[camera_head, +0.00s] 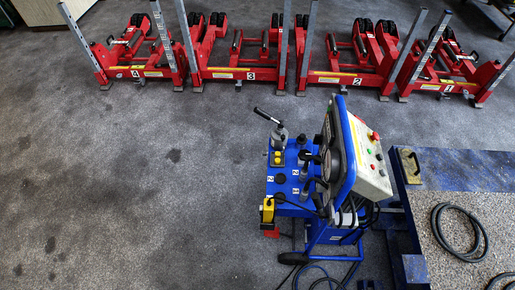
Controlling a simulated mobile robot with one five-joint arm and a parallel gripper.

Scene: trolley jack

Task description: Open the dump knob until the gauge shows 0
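A blue wheeled trolley unit (287,188) stands right of the middle in the head view, with a sloped control panel (368,178) facing right. The panel carries a red button and smaller coloured buttons. The trolley's deck carries dark valve levers and knobs (304,172), a lever with a black end (266,115), and yellow parts. I cannot tell which of these is the dump knob. Round dark gauge-like dials (332,150) sit on the panel's left side, seen steeply edge-on. Their reading cannot be made out. My gripper is not in view.
Several red lifting jacks (237,73) with grey uprights and number labels stand in a row along the back. A blue-framed bench (455,168) with a coiled black hose (460,232) is at right. Hoses (325,272) lie at the trolley's foot. The grey floor (130,190) is clear at left.

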